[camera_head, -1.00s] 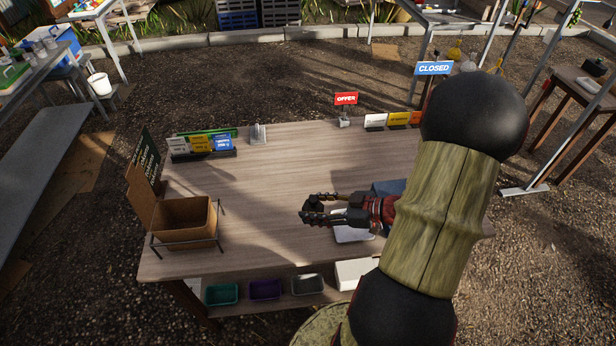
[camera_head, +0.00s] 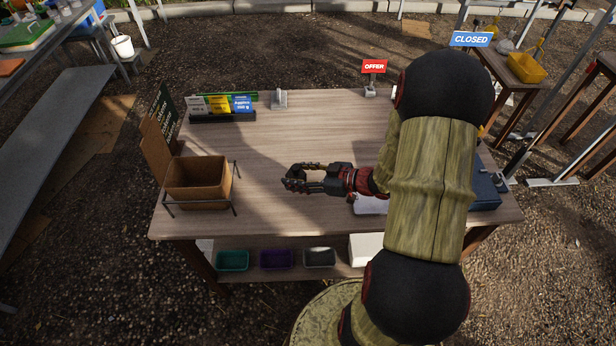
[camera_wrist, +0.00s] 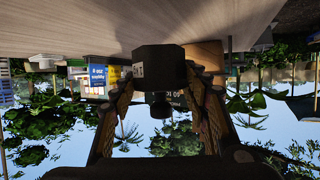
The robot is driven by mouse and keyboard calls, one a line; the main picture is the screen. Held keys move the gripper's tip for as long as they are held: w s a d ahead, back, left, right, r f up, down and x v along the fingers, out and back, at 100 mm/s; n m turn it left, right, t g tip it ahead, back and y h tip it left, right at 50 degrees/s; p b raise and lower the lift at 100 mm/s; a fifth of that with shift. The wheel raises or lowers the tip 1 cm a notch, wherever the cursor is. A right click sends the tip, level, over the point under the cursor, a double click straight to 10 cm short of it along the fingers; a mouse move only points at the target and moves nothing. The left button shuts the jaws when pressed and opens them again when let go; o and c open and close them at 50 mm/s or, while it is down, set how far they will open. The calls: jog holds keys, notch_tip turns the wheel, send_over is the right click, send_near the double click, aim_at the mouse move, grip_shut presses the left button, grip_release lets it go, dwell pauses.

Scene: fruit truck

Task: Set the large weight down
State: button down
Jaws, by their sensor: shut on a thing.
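The large weight (camera_wrist: 157,68) is a dark, faceted block with a narrower knob and a small pale label. In the wrist view it sits between the two fingers of my gripper (camera_wrist: 158,100), which is shut on it by the knob. In the head view my gripper (camera_head: 296,180) is over the middle of the wooden table (camera_head: 270,218), right of the brown box. The weight is mostly hidden by the fingers there. In the upside-down wrist view its broad end points towards the tabletop; I cannot tell whether it touches.
The brown open box (camera_head: 198,182) in a wire stand is at the table's left. A card rack (camera_head: 222,108), a small grey stand (camera_head: 279,98) and a red OFFER sign (camera_head: 374,67) line the back. A pale flat object (camera_head: 369,205) lies partly under my arm. The tabletop around my gripper is clear.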

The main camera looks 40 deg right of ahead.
jog(key=shift+w+a+f+b, duration=0.25)
jog(key=shift+w+f+b, duration=0.05)
jog(key=shift+w+f, duration=0.4)
notch_tip(320, 180, down, 4)
jog(key=shift+w+r+b, duration=0.1)
jog(key=shift+r+b, duration=0.15)
jog(key=shift+b, duration=0.9)
jog(key=c, duration=1)
grip_release()
jog(key=shift+f, duration=0.15)
jog(key=shift+o, duration=0.2)
